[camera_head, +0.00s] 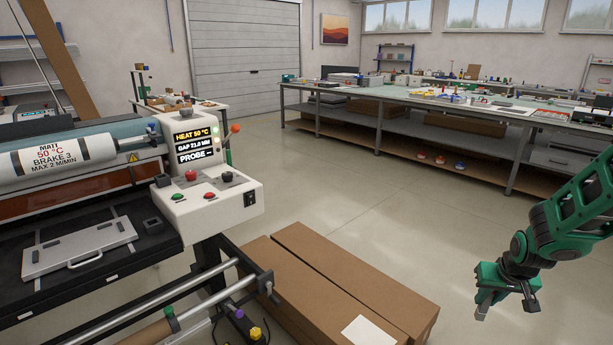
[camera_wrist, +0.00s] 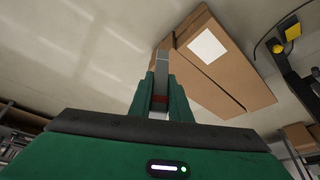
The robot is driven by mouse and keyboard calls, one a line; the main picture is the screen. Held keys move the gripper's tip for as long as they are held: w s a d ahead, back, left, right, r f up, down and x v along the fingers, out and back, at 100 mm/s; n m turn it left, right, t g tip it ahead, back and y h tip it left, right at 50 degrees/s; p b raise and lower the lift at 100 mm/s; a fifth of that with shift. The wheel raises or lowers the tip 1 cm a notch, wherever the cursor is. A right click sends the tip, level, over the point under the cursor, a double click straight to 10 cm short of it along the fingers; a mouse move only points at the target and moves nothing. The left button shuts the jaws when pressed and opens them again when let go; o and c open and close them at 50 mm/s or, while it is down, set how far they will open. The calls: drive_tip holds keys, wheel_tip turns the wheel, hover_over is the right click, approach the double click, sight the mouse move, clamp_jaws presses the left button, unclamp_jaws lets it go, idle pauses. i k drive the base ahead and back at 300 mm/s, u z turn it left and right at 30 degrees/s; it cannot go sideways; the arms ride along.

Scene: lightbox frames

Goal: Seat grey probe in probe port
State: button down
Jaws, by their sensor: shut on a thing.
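My gripper (camera_head: 490,300) hangs at the right over open floor, well away from the machine. It is shut on the grey probe (camera_head: 481,313), whose pale end sticks out below the fingers. I cannot make out the probe port for certain.
Long cardboard boxes (camera_head: 340,285) lie on the floor between the machine and my gripper. A roller frame (camera_head: 170,325) juts out at the lower left. A grey plate with a handle (camera_head: 80,250) lies on the machine's bed. A long workbench (camera_head: 400,105) stands behind; the middle floor is clear.

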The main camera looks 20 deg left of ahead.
sight(197, 220)
drive_tip(key=u, duration=1.55)
drive_tip(key=i, duration=1)
drive_tip(key=u, duration=0.05)
